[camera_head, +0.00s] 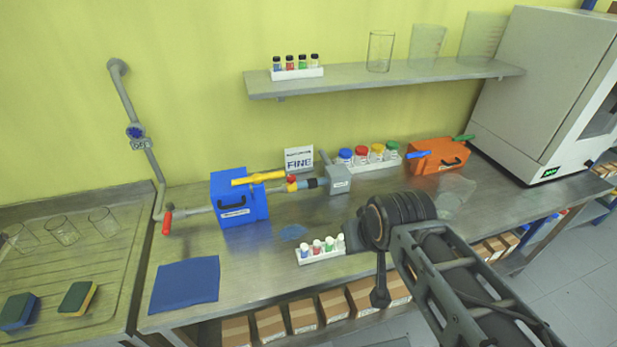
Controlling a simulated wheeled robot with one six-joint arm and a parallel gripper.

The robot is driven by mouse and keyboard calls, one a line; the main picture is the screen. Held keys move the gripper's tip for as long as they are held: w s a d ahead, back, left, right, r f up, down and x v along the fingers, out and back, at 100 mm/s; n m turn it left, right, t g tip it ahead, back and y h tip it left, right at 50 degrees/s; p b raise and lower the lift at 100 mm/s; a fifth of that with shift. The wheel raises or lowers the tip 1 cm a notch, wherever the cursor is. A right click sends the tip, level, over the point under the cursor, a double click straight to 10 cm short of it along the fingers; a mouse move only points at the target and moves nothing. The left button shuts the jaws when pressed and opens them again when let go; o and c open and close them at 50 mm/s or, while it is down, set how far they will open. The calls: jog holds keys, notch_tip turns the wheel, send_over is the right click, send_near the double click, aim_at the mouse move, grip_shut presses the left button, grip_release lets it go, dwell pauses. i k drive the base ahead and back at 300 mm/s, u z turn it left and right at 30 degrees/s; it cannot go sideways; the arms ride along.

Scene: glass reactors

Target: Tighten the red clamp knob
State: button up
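A small red knob (291,180) sits on the bench-top assembly between the blue box and a grey block (340,181). A yellow bar (258,178) and a black and grey-blue cylinder (313,183) lie close to it. A larger red handle (167,222) is at the left end of a rod on the other side of the blue box (240,200). My gripper (353,238) is right of and nearer than the small red knob, apart from it, beside a white vial rack. My wrist hides most of the gripper, so its fingers cannot be made out.
The white rack of small vials (321,250) stands directly left of my gripper. Behind are a "FINE" sign (299,159), a row of coloured-lid jars (369,156) and an orange box (438,157). A blue cloth (185,286) lies front left. A shelf (390,78) overhangs the back.

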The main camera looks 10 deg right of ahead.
aim_at(291, 179)
jog(key=z, duration=1.3)
jog(key=k, duration=0.9)
jog(key=u, duration=1.2)
jog(key=i, duration=1)
jog(key=z, duration=0.05)
